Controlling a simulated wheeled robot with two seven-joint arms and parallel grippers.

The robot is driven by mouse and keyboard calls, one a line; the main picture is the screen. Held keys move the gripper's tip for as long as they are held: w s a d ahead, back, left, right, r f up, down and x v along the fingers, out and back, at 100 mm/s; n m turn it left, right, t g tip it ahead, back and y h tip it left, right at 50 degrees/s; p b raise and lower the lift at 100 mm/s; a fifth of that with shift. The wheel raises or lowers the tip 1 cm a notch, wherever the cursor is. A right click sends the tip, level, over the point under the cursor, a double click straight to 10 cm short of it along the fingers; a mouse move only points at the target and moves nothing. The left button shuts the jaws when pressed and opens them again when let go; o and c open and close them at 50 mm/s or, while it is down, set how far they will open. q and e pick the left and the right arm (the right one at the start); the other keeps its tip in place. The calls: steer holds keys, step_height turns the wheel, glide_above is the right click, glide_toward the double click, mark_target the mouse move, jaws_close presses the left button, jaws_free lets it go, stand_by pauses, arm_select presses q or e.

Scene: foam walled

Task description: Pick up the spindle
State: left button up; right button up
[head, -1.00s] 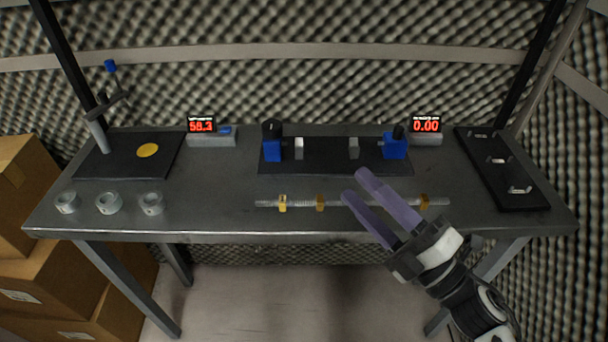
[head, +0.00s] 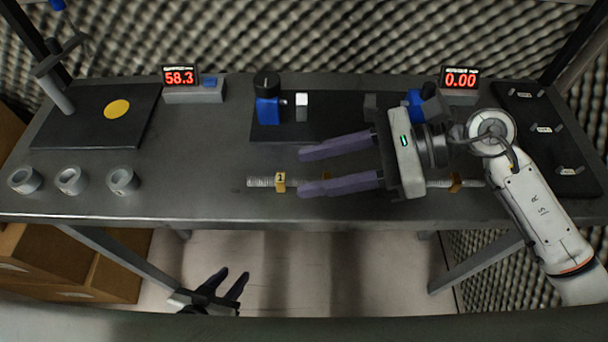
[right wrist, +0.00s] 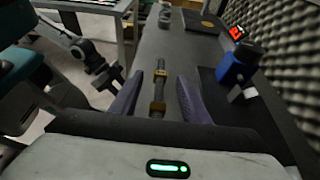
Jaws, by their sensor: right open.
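In the right wrist view the rod (right wrist: 158,85) runs between the open fingers of my right gripper (right wrist: 160,76), not gripped. The height above it is unclear. My left gripper (head: 235,272) is open and empty, below the table's front edge; it also shows in the right wrist view (right wrist: 112,77).
The grey table (head: 200,160) is bare around the rod. Several grey rings (head: 70,181) stand at left. A black fixture with blue blocks (head: 268,109) lies behind the rod. A black mat (head: 85,128) and red displays (head: 180,78) are farther back. Cardboard boxes stand at lower left.

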mark_target(281, 177)
steer(key=p+x, duration=0.1)
steer(key=x, duration=0.3)
steer(key=shift+w+a+f, duration=0.15)
steer(key=shift+a+f, duration=0.05)
steer(key=shift+f, duration=0.05)
steer(key=shift+c, duration=0.2)
jaws_close()
steer(key=shift+r, duration=0.1)
